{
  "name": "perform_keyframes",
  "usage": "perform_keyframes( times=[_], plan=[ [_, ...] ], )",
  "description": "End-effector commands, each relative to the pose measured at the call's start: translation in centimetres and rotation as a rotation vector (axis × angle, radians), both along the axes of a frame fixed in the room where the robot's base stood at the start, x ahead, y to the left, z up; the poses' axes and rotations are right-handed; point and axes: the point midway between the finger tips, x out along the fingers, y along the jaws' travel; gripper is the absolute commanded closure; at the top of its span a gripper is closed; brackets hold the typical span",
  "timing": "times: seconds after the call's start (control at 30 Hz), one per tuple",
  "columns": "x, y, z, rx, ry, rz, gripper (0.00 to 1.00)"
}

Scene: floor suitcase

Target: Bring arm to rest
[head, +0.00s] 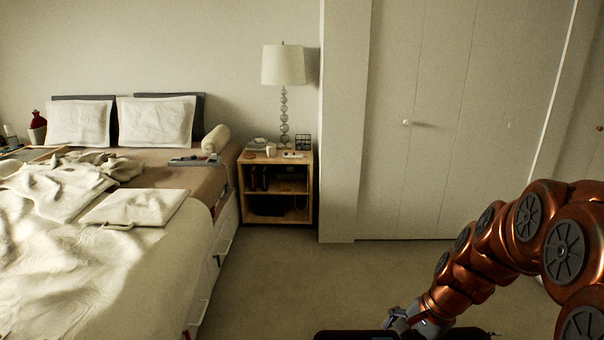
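My copper-coloured arm reaches in from the right edge of the head view and slopes down to the left. My gripper (400,322) is at its lower end, near the bottom edge of the picture. No suitcase on the floor is visible in this view.
A bed (140,268) with pillows and rumpled covers fills the left. A wooden nightstand (277,222) with a lamp (283,66) stands beside it. White closet doors (450,150) are behind my arm. The carpet (300,275) between bed and closet is clear.

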Motion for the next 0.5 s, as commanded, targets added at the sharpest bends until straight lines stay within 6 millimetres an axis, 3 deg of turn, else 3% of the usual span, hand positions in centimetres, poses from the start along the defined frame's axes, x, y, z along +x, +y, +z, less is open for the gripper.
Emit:
perform_keyframes(
  times=[0.03, 0.1, 0.5],
  plan=[
    [-1.2, 0.8, 2.7, -0.014, -0.006, 0.063, 0.0],
    [-3.1, 1.7, 4.7, -0.034, -0.007, 0.153, 0.0],
    [-14.4, 4.2, 14.9, -0.148, 0.006, 0.646, 0.0]
  ],
)
